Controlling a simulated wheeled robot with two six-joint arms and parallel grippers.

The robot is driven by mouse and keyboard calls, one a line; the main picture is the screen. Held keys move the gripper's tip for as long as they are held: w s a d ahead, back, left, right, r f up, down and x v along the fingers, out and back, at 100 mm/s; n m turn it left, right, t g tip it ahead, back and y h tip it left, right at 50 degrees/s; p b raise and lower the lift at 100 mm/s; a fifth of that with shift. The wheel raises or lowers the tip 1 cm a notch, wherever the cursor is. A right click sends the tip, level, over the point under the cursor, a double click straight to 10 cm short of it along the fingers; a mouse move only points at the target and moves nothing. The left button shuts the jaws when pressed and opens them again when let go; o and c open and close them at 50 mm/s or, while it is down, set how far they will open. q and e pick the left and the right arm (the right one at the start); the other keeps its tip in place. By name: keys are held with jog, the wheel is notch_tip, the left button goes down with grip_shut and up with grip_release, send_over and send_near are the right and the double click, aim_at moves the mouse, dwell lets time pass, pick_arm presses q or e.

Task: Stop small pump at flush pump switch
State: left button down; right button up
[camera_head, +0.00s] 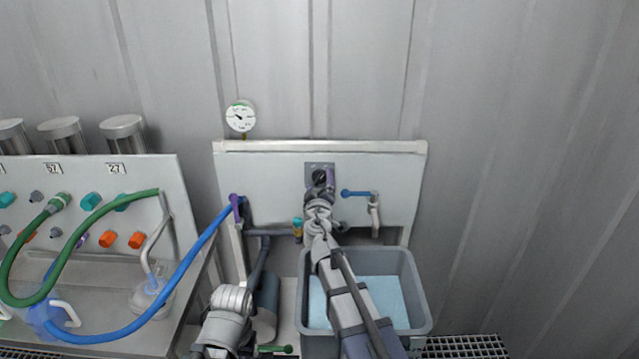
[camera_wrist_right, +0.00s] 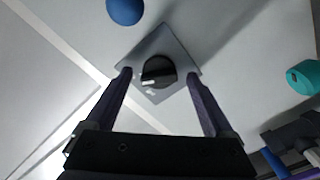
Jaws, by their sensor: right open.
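The flush pump switch is a black rotary knob on a grey square plate, fixed to the pale panel. In the right wrist view the knob (camera_wrist_right: 158,71) has a white mark, which points to the left in the picture. The plate (camera_wrist_right: 152,93) shows around it. My right gripper (camera_wrist_right: 158,82) is open, with one finger on each side of the knob and a gap to both. In the head view the gripper (camera_head: 325,180) is in front of the switch plate (camera_head: 312,167) and partly covers the knob.
A blue-handled tap (camera_head: 357,193) is just right of the switch. A grey tub (camera_head: 417,300) with pale blue contents stands below. A pressure gauge (camera_head: 241,116) is above the panel. A blue hose (camera_head: 185,262) and green hose (camera_head: 100,212) cross the left bench.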

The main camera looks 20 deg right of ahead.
jog(key=shift+w+d, duration=0.1)
jog(key=shift+w, duration=0.2)
jog(key=shift+c, duration=0.3)
jog(key=c, duration=1.3)
jog(key=n, duration=0.6)
jog(key=shift+s, duration=0.1)
jog(key=n, duration=0.5)
jog(key=shift+r+n, duration=0.1)
jog(key=shift+n, duration=0.5)
